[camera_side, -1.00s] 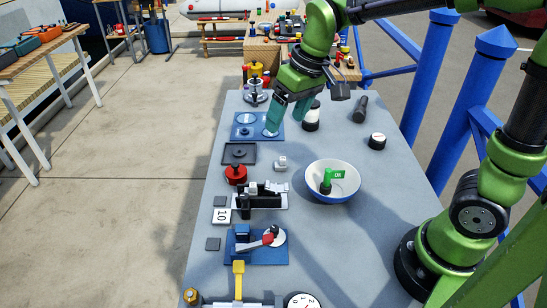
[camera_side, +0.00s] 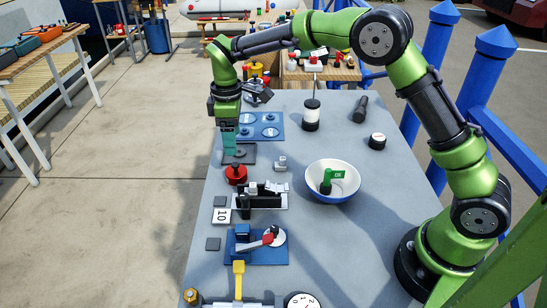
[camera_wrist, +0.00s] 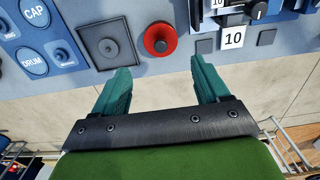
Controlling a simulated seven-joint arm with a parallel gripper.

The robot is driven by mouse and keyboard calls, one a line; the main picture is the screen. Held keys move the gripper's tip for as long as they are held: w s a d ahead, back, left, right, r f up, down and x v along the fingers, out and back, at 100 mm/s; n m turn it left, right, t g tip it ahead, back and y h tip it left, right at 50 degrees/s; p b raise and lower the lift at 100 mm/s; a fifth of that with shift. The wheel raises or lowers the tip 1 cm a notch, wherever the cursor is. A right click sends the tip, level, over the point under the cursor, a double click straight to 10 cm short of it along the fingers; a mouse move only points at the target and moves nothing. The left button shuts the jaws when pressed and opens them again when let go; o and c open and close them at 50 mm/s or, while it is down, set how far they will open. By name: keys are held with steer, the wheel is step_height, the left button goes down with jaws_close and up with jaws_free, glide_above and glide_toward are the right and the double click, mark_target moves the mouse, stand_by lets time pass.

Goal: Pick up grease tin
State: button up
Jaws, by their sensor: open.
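No label reads grease tin, so I cannot tell for sure which item it is. One candidate is a low black tin with a white top (camera_side: 377,141) at the right of the table. Another is a taller black and white cylinder (camera_side: 312,116) farther back. A red round piece with a black knob (camera_side: 236,174) sits at the left edge; it also shows in the wrist view (camera_wrist: 160,40). My gripper (camera_side: 229,152) points down over the left edge, by the dark square tray (camera_side: 247,160). In the wrist view my gripper (camera_wrist: 160,82) is open and empty, with bare floor between its fingers.
A blue board (camera_side: 270,119) marked CAP and DRUM (camera_wrist: 33,62) lies behind the tray. A white bowl (camera_side: 345,196) holds a green-tagged piece. A black fixture (camera_side: 262,196), a "10" tile (camera_side: 221,216) and a blue fixture (camera_side: 258,254) line the left. The centre right is fairly clear.

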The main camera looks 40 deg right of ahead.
mark_target(235, 163)
step_height(235, 163, down, 11)
steer(key=shift+f, duration=0.1)
stand_by(0.4)
steer(key=shift+r, duration=0.2)
jaws_close()
